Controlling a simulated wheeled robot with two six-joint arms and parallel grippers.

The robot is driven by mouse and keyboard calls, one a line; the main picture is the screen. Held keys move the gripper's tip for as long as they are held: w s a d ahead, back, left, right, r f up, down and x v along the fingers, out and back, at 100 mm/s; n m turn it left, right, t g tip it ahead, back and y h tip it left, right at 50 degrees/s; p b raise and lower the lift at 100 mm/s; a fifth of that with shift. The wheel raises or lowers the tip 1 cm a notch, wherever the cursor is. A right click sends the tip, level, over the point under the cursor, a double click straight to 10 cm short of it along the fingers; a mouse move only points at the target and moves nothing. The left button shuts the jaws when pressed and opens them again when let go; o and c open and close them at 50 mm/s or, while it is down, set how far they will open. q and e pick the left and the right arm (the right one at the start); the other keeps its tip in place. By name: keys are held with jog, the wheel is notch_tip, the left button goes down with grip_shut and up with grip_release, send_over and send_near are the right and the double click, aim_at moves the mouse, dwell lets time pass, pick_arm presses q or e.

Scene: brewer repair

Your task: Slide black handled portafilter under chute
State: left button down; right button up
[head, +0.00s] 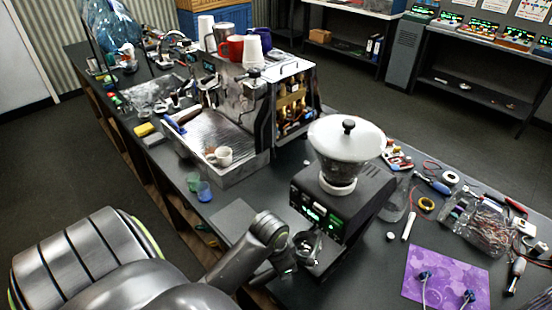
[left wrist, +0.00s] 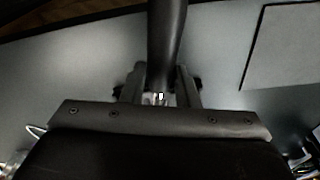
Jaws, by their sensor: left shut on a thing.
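My left gripper (left wrist: 160,88) is shut on the black handle (left wrist: 168,40) of the portafilter, which runs straight away from the fingers in the left wrist view. In the head view the left gripper (head: 284,264) is at the front of the grinder (head: 345,215), mostly hidden by my arm. The portafilter's round basket (head: 308,244) shows just below the grinder's lit front panel, at the chute area. I cannot tell whether it is seated or exactly centred there. The right gripper is not in view.
An espresso machine (head: 240,110) with cups on top stands behind the grinder. Small blue (head: 204,191) and green cups sit near the bench edge. A purple mat (head: 447,277), tools and a clear container of wires (head: 480,225) lie to the right. A flat grey panel (head: 233,219) lies left of the grinder.

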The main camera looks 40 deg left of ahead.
pick_arm(q)
jog(key=shift+w+d+f, duration=0.1)
jog(key=shift+w, duration=0.9)
jog(key=shift+w+d+f, duration=0.1)
jog(key=shift+w, duration=0.9)
jog(key=shift+w+f, duration=0.3)
jog(key=c, duration=1)
grip_release()
jog(key=shift+s, duration=0.1)
jog(key=shift+c, duration=0.2)
